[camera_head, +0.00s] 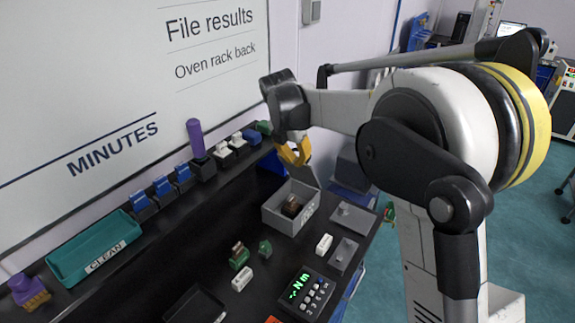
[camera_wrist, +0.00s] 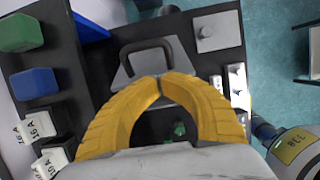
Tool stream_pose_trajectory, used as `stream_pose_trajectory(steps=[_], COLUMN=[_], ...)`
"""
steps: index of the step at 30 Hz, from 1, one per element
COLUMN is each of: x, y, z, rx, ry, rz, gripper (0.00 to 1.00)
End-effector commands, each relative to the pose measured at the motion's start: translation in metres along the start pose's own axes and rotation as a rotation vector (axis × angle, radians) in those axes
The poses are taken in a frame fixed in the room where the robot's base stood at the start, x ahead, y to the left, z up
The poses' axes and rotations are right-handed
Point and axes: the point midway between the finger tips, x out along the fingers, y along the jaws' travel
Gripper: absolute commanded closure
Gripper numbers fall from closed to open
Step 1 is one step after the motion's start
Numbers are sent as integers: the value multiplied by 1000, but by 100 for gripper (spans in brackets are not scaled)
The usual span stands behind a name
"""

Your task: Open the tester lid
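My gripper (camera_head: 295,155) hangs above the far end of an open-topped grey box (camera_head: 275,217) with a brownish thing inside. In the wrist view my yellow fingers (camera_wrist: 162,79) curve together and their tips appear to meet. Just beyond the tips is a grey plate (camera_wrist: 133,74) with a dark arched handle (camera_wrist: 146,45). It looks like a lid, but I cannot tell whether it is the tester lid. The fingers cover its near edge, and I cannot tell whether they touch it. Dark space with a small green thing (camera_wrist: 180,128) shows between the fingers.
Blue blocks (camera_head: 162,186), white blocks (camera_head: 222,150) and a purple-handled tool (camera_head: 196,139) line the back ledge. A teal tray (camera_head: 69,265) stands left. Flat grey plates (camera_head: 352,218) lie right of the box. A display unit (camera_head: 304,292) with green digits stands near the front.

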Motion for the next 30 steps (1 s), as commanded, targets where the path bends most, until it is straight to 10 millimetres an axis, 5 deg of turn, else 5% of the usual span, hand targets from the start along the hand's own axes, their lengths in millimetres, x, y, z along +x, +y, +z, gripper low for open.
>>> stream_pose_trajectory(steps=[6,12,30], x=[-2,1,8], y=[-2,-1,0], z=[38,59,81], rx=[6,2,1], ry=[187,190,189], rz=[-8,-8,-8], gripper=[100,100,100])
